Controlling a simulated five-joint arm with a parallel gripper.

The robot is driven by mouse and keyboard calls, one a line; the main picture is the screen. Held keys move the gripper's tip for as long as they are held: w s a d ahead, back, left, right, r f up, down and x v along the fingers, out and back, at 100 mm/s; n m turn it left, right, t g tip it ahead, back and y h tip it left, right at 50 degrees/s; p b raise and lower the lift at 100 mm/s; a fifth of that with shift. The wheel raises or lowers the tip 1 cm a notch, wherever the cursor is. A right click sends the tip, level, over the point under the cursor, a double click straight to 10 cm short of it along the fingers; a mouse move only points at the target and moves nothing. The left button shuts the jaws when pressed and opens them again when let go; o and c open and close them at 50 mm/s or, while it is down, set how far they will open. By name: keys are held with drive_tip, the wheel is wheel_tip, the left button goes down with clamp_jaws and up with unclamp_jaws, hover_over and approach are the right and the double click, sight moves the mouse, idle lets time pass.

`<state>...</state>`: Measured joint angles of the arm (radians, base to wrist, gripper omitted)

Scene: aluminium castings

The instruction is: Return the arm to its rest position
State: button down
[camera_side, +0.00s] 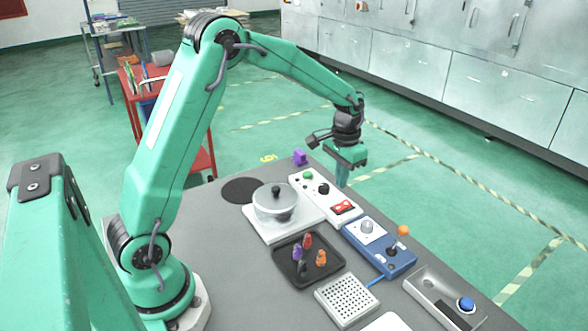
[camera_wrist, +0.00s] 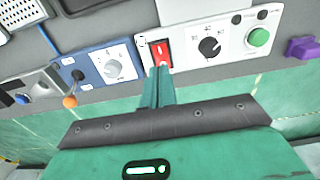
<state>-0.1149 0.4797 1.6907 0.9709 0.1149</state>
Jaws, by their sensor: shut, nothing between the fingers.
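My gripper (camera_side: 342,178) hangs from my green arm just past the far edge of the table, pointing down. Its fingers are together with nothing between them. In the wrist view my gripper (camera_wrist: 160,72) shows its fingers meeting, with the tips seen in front of the red switch (camera_wrist: 162,50) on the white control box (camera_wrist: 213,37). In the side view the white control box (camera_side: 318,192) is beside the gripper, which looks apart from it. My arm is stretched out over the table.
A purple block (camera_side: 300,157) and an orange ball (camera_side: 404,230) are near the far edge.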

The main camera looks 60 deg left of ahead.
drive_tip(key=shift+r, duration=0.1)
drive_tip(key=s+d+r+t, duration=0.3)
drive_tip(key=s+r, duration=0.7)
drive_tip(key=r, duration=0.2)
drive_tip(key=s+d+r+t, duration=0.1)
drive_tip(key=s, duration=0.6)
drive_tip(key=s+d+t, duration=0.1)
drive_tip(key=s, duration=0.7)
drive_tip(key=shift+s+d+r+t, duration=0.15)
drive_tip(key=shift+d+r+t, duration=0.15)
drive_tip(key=shift+r, duration=0.1)
